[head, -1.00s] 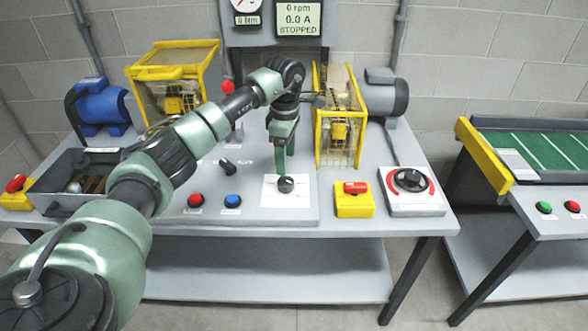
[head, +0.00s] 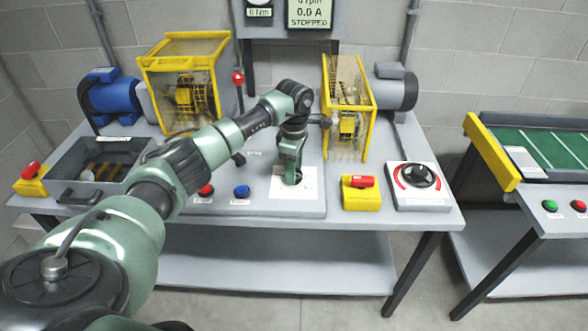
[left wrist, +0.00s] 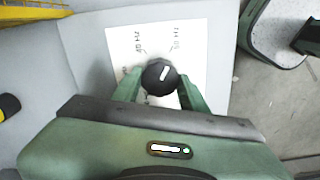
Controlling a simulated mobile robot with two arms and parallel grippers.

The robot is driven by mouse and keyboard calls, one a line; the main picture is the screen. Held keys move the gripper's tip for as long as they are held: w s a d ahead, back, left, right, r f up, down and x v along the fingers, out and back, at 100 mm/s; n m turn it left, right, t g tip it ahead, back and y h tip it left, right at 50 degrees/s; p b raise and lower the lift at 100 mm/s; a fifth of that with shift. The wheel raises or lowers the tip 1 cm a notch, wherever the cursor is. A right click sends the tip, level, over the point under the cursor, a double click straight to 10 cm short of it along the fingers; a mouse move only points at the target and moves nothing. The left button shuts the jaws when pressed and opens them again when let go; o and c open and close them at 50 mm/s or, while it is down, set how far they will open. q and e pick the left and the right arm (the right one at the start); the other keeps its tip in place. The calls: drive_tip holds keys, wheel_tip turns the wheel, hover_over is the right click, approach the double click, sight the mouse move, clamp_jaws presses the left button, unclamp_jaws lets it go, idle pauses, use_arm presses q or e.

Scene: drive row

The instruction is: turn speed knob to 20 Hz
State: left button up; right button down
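The speed knob (left wrist: 160,76) is a round black knob with a white pointer line, on a white card (head: 308,186) with small printed marks. In the left wrist view the pointer leans toward the upper right. In the head view the left gripper (head: 292,180) hides most of the knob. My right gripper is not in view.
The display (head: 310,14) reads 0.0 A and STOPPED. Red (head: 206,190) and blue (head: 241,192) buttons sit left of the card. A yellow box with a red switch (head: 361,192) and a larger black dial (head: 418,176) sit right. A yellow cage (head: 346,110) stands behind.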

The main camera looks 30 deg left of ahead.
use_arm(q)
drive_tip(key=shift+c, duration=1.4)
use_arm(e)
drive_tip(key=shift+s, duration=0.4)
